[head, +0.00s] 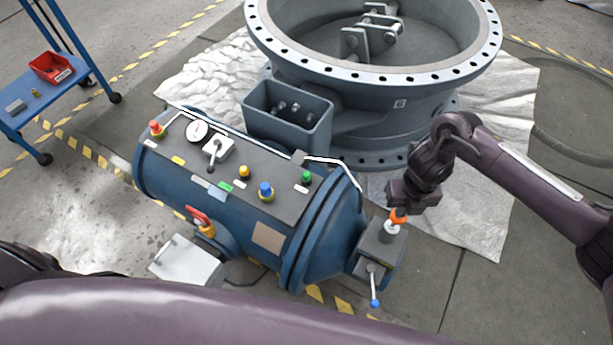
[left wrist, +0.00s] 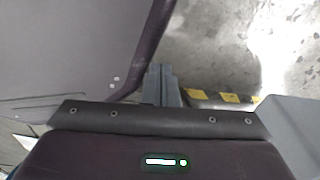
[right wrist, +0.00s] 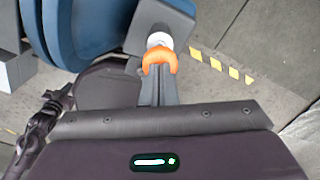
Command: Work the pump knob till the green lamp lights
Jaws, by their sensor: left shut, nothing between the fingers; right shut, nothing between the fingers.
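The orange pump knob (head: 398,217) sits on a pale stem on the grey block (head: 380,245) at the right end of the blue tank. In the right wrist view the knob (right wrist: 158,57) lies right at my fingertips. My right gripper (head: 396,205) is shut and empty, at the knob's top; I cannot tell whether it touches. The green lamp (head: 307,177) is a small dome at the right end of the tank's dark panel; I cannot tell whether it is lit. My left gripper (left wrist: 162,85) is shut and empty above the floor, out of the head view.
The blue tank (head: 265,238) carries a gauge (head: 197,131), a lever switch (head: 216,150) and red, yellow and blue knobs. A blue-tipped lever (head: 373,288) hangs from the grey block. A large valve (head: 375,80) stands behind. A blue cart (head: 60,95) is at left.

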